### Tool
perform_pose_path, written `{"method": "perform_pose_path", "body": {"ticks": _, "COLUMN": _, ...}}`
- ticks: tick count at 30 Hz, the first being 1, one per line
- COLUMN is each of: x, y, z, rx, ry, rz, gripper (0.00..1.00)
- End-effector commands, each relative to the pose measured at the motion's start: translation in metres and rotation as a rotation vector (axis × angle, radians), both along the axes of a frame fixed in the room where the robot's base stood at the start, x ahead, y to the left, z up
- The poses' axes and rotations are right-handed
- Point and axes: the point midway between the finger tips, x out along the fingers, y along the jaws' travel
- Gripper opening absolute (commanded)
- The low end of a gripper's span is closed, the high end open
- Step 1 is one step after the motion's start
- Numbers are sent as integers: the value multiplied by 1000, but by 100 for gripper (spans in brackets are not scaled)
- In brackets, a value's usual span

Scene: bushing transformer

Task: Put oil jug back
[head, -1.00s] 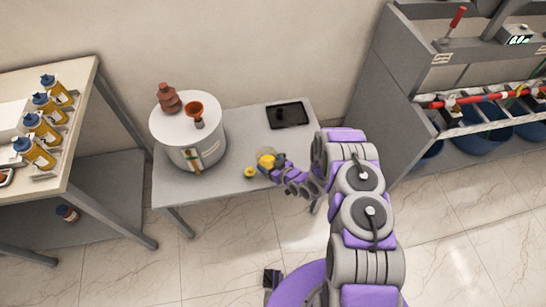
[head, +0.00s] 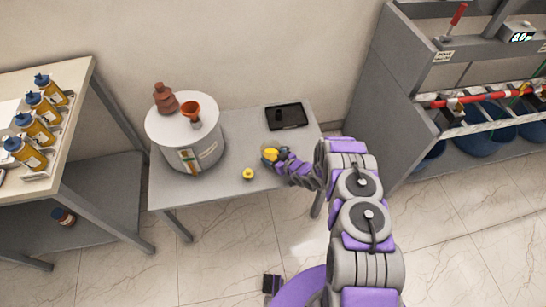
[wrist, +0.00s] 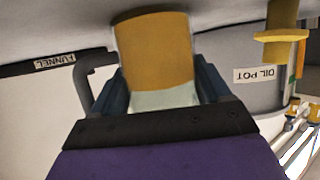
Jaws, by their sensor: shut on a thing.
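My gripper (head: 277,155) is at the front right part of the grey table, shut on a yellow-topped thing that I take for the oil jug (head: 268,154). In the wrist view my gripper's two dark blue fingers (wrist: 158,88) flank the jug's yellow part (wrist: 153,48); a pale part shows below it. The jug is small in the head view, and I cannot tell whether it touches the table. A small yellow piece (head: 248,174) stands apart on the table, left of my gripper; a yellow flanged piece (wrist: 282,42) shows at the wrist view's upper right.
The wrist view shows "FUNNEL" (wrist: 55,62) and "OIL POT" (wrist: 255,75) labels. Yellow bottles (head: 36,131) stand on the left bench.

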Motion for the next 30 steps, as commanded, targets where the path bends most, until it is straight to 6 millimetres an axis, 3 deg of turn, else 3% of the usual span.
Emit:
{"method": "perform_pose_path", "body": {"ticks": 4, "x": 1, "y": 1, "z": 0, "rx": 0, "ry": -3, "rz": 0, "gripper": 29}}
{"method": "perform_pose_path", "body": {"ticks": 5, "x": 1, "y": 1, "z": 0, "rx": -1, "ry": -2, "rz": 1, "gripper": 77}}
{"method": "perform_pose_path", "body": {"ticks": 12, "x": 1, "y": 1, "z": 0, "rx": -1, "ry": -2, "rz": 0, "gripper": 100}}
{"method": "perform_pose_path", "body": {"ticks": 23, "x": -2, "y": -4, "z": 4, "rx": -1, "ry": -1, "rz": -2, "gripper": 100}}
{"method": "perform_pose_path", "body": {"ticks": 30, "x": -28, "y": -31, "z": 21, "rx": 0, "ry": 2, "rz": -5, "gripper": 100}}
